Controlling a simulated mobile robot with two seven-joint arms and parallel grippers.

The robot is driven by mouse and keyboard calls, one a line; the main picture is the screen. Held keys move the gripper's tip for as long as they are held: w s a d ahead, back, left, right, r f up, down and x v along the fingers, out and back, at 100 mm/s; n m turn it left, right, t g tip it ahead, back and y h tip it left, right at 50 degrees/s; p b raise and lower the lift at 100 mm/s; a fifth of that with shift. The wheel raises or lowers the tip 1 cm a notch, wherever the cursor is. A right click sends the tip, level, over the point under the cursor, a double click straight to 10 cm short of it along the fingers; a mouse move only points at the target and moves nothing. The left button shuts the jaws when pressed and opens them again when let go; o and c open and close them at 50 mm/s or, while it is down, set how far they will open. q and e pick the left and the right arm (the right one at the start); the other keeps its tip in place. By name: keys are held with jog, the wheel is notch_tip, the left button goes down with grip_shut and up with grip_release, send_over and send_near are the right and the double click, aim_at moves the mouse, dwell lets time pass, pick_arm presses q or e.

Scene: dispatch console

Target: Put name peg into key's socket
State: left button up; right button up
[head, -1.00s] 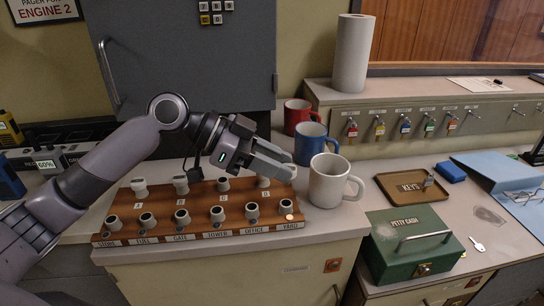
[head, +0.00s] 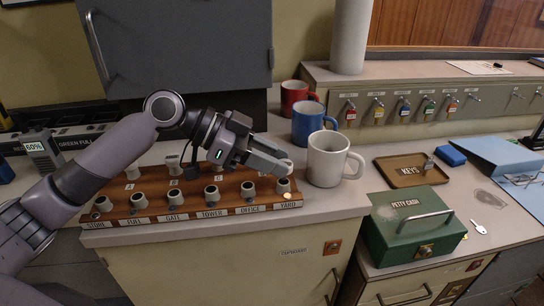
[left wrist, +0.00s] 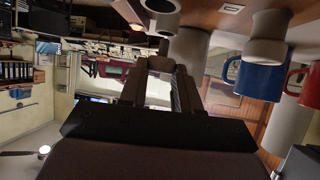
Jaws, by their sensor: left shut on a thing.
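My left gripper (head: 284,165) is shut above the right end of the wooden board (head: 238,208). It holds a pale peg, mostly hidden by the fingers; its shape is unclear. The board's front row has several pale round fittings with dark centres, over labels including FUEL, GATE, TOWER, OFFICE and YARD. The YARD fitting (head: 283,187) is just below the fingertips. Pale pegs such as this one (head: 131,172) stand in the back row, partly hidden by my arm. The left wrist view shows the fingers (left wrist: 168,80) and a back-row peg (left wrist: 265,42). My right gripper is not in view.
A white mug (head: 326,160) stands close right of the fingertips, with blue (head: 307,122) and red (head: 294,95) mugs behind. Tagged keys hang on the rack (head: 415,105). The KEYS tray (head: 388,182), green cash box (head: 388,240) and loose key (head: 478,228) are farther right.

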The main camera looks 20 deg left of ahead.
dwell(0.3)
pick_arm(q)
jog(key=shift+f, duration=0.5)
dwell(0.4)
dwell(0.5)
jog(key=shift+f, duration=0.5)
dwell(0.5)
dwell(0.5)
jog(key=shift+f, duration=0.15)
dwell(0.4)
jog(key=o, duration=1.1)
